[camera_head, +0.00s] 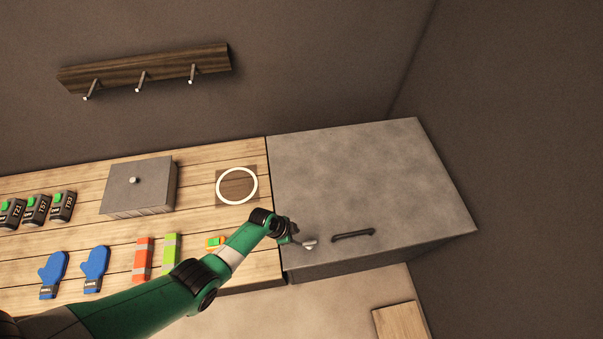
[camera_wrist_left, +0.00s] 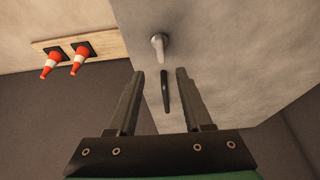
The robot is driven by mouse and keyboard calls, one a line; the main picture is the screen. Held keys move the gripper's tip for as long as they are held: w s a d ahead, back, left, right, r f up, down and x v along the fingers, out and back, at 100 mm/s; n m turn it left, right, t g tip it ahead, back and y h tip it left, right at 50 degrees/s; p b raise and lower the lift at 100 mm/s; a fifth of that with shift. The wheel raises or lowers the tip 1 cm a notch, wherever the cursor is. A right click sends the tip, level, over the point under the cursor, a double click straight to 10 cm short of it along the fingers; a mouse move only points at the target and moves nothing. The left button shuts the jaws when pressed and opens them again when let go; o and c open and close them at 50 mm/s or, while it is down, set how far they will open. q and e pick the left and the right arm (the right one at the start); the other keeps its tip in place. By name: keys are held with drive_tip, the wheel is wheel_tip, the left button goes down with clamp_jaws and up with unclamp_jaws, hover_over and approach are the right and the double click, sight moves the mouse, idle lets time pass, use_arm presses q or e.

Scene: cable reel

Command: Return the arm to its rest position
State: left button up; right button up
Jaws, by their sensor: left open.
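My left arm (camera_head: 150,308) is green and reaches in from the lower left in the camera_head view. Its gripper (camera_head: 300,240) is at the front edge of the grey cabinet (camera_head: 370,180). The left wrist view shows the gripper (camera_wrist_left: 160,74) open, with nothing held between its two dark fingers. A silver knob (camera_wrist_left: 159,41) and a dark bar handle (camera_wrist_left: 165,91) on the cabinet lie ahead of the fingers, and I cannot tell the distance. The knob (camera_head: 310,244) and handle (camera_head: 353,235) also show in the camera_head view. My right gripper is not in view.
A wooden bench (camera_head: 200,222) left of the cabinet carries a grey lidded box (camera_head: 140,187), a white ring (camera_head: 237,185), blue mitts (camera_head: 95,269), orange and green blocks, and dark labelled items. A hook rail (camera_head: 145,70) is on the wall. Two cones (camera_wrist_left: 79,59) stand on a board.

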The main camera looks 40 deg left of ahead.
use_arm(q)
drive_tip(key=shift+d, duration=0.1)
drive_tip(key=w+d+r+m+t, duration=0.1)
drive_tip(key=w+r+t, duration=0.3)
drive_tip(key=w+r, duration=0.75)
drive_tip(key=w+d+r+m+t, duration=0.1)
drive_tip(key=w+d+r+t, duration=0.15)
drive_tip(key=w+r, duration=0.95)
wheel_tip(320, 180, up, 17)
drive_tip(key=t, duration=0.4)
drive_tip(key=s+d+r+n+t, duration=0.1)
drive_tip(key=s+r+t, duration=0.2)
drive_tip(key=r, duration=0.7)
drive_tip(key=s+r+t, duration=0.2)
drive_tip(key=r, duration=0.7)
drive_tip(key=s+d+r+n+t, duration=0.1)
drive_tip(key=s+r+t, duration=0.2)
drive_tip(key=r, duration=0.7)
drive_tip(key=s+a+r+n+t, duration=0.2)
drive_tip(key=s+r+n+t, duration=0.3)
drive_tip(key=s+r, duration=0.8)
drive_tip(key=shift+s+a+r+n+y, duration=0.15)
drive_tip(key=shift+s+n+y, duration=0.25)
drive_tip(key=shift+s+n, duration=0.65)
